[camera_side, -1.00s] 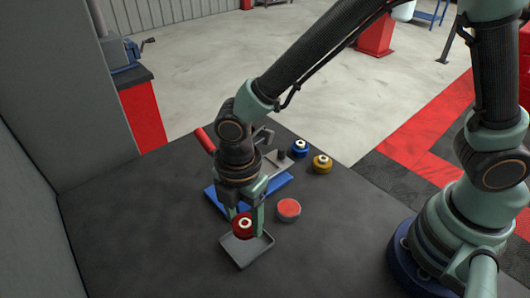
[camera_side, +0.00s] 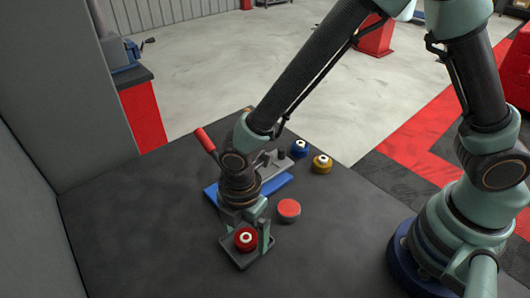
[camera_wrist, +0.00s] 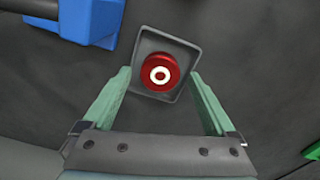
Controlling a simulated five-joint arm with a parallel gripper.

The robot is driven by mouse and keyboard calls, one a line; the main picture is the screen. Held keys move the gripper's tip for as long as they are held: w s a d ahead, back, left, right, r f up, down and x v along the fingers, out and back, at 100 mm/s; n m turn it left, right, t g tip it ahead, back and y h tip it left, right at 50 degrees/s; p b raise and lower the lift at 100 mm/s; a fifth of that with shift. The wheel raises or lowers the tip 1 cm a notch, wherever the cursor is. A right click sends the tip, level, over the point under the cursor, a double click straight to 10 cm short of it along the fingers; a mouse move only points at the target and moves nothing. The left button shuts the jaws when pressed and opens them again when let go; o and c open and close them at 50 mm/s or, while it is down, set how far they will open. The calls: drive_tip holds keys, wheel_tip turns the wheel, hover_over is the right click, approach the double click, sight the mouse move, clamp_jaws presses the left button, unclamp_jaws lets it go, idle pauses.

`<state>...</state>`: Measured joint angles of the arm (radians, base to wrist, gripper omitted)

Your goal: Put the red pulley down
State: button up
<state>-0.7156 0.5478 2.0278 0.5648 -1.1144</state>
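The red pulley (camera_side: 246,239), with a pale ring around its dark hub hole, sits in the small grey tray (camera_side: 243,263). In the wrist view the red pulley (camera_wrist: 159,75) lies inside the walls of the grey tray (camera_wrist: 178,41), hub facing the camera. My gripper (camera_side: 243,244) is low over the tray with its green fingers spread on either side of the pulley. In the wrist view my gripper (camera_wrist: 160,76) shows a gap between each finger and the pulley. Whether the fingertips touch the tray is hard to tell.
A round red-topped piece (camera_side: 289,209) stands right of the tray. A blue-based fixture (camera_side: 275,186) with a red handle (camera_side: 206,140) is behind my gripper. A blue pulley (camera_side: 299,149) and a yellow pulley (camera_side: 322,163) stand farther back. The dark bench is clear at front left.

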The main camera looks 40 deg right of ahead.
sight(245, 238)
drive_tip(key=shift+r, duration=0.15)
wheel_tip(245, 238, up, 11)
drive_tip(key=d+r+m+t, duration=0.2)
drive_tip(key=d+r+m, duration=0.4)
drive_tip(key=d+m, duration=0.4)
drive_tip(key=d+r+m+t, duration=0.3)
drive_tip(key=d+r+m, duration=0.3)
drive_tip(key=d+m, duration=0.5)
drive_tip(key=shift+d+t, duration=0.3)
drive_tip(key=shift+d, duration=1.55)
drive_tip(key=shift+r, duration=0.1)
